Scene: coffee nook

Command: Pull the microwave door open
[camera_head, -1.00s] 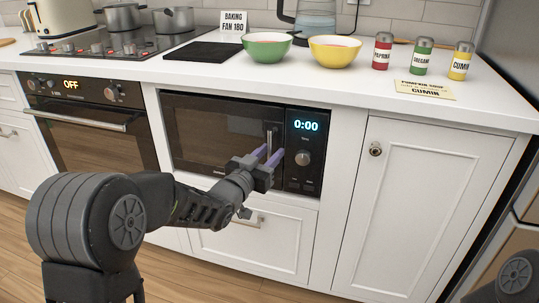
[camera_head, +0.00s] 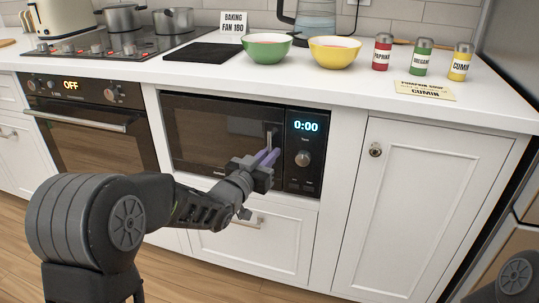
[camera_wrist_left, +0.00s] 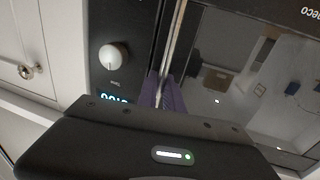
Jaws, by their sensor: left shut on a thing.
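The black microwave (camera_head: 215,140) is built into the white cabinet under the counter. Its door (camera_head: 205,135) looks closed, and its display (camera_head: 305,126) reads 0:00. A vertical metal bar handle (camera_head: 270,138) is at the door's right edge; it also shows in the left wrist view (camera_wrist_left: 176,38). My left gripper (camera_head: 267,156) is at the lower part of the handle, its purple fingers shut on it. In the left wrist view the fingers (camera_wrist_left: 163,92) close around the bar, partly hidden by the gripper body. My right gripper is not in view; only a bit of dark arm shows at bottom right.
An oven (camera_head: 90,120) is at the left and a white cabinet door (camera_head: 425,190) at the right. A drawer (camera_head: 255,240) with a handle is below the microwave. Bowls (camera_head: 267,48) and spice jars (camera_head: 422,57) stand on the counter above. Open floor lies in front.

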